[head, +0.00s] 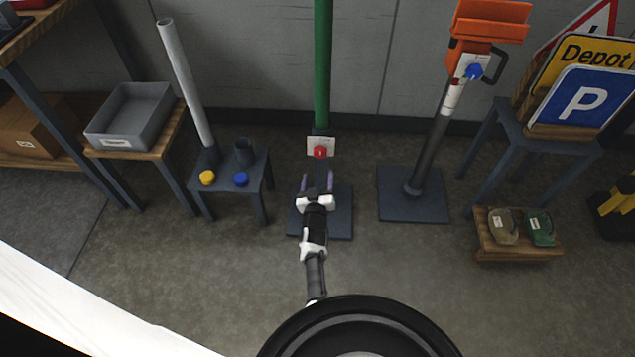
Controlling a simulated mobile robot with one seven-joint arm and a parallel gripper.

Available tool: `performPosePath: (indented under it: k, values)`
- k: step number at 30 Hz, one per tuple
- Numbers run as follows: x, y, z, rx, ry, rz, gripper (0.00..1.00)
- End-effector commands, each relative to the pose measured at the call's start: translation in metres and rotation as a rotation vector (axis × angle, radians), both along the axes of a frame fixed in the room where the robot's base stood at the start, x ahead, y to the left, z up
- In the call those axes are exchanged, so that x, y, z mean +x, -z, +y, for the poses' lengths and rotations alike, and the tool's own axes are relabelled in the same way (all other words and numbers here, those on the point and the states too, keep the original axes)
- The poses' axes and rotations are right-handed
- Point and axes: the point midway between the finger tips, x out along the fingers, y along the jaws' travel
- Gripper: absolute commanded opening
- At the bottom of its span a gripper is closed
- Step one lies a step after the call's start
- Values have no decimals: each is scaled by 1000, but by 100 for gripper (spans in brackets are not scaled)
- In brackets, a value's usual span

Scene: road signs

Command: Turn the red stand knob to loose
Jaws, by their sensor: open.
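The red stand knob (320,152) sits on a white label plate (311,143) on the stand. A green pole (322,65) rises above it from the stand's dark square base (341,222). My gripper (319,180) is open and empty, its two fingers pointing up in the picture toward the knob. It appears below the knob and apart from it, though the exact distance is hard to judge. The marking on the plate is too small to read. My arm hides part of the stand's base and lower post.
Left is a small table (225,175) with a grey pole, a dark cup, a yellow knob (207,178) and a blue knob (241,180). Right is another stand (413,210) with an orange head and blue knob (474,71). Road signs (587,98) lean at far right. Floor in front is clear.

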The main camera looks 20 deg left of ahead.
Motion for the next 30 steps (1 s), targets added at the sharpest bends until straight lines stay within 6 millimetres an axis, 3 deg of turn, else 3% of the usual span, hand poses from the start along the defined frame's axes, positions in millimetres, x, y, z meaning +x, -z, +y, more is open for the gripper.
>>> performPosePath:
  k: [7, 25, 28, 30]
  values:
    - [-25, -1, -7, 0, 1, -1, 65]
    - [-27, -1, -7, 1, 0, -2, 65]
    - [-24, -13, 1, 16, -12, -19, 65]
    - [-21, -35, 16, 42, -31, -48, 65]
